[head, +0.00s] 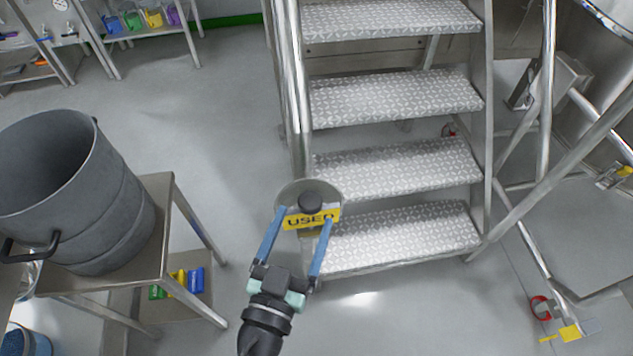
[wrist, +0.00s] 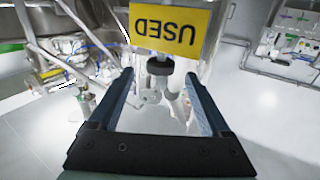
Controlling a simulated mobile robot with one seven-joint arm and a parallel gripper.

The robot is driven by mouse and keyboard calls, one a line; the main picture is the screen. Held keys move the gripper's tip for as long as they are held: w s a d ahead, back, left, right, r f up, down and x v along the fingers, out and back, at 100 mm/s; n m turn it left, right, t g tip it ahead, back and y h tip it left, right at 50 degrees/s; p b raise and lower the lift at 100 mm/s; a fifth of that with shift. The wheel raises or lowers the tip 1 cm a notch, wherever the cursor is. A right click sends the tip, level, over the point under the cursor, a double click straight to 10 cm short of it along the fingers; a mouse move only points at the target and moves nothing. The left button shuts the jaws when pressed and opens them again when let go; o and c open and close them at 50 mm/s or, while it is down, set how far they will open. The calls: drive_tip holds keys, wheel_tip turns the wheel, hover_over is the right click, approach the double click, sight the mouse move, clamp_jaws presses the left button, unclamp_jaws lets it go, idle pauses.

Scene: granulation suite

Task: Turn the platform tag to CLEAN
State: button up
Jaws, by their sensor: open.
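The platform tag (head: 311,219) is a round plate on the left rail of the metal steps, with a yellow band reading USED and a dark knob (head: 310,202) at its middle. I cannot tell whether either finger touches the tag.
The metal steps (head: 395,160) rise just right of my gripper. A large grey drum (head: 75,190) stands on a steel table (head: 180,230) at left. Shelves with coloured scoops (head: 145,20) are at the back left. Open floor (head: 200,110) lies between.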

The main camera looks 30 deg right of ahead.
sight(314, 192)
drive_tip(key=p+x, duration=0.1)
drive_tip(key=x, duration=0.7)
drive_tip(key=shift+w+d, duration=0.15)
clamp_jaws()
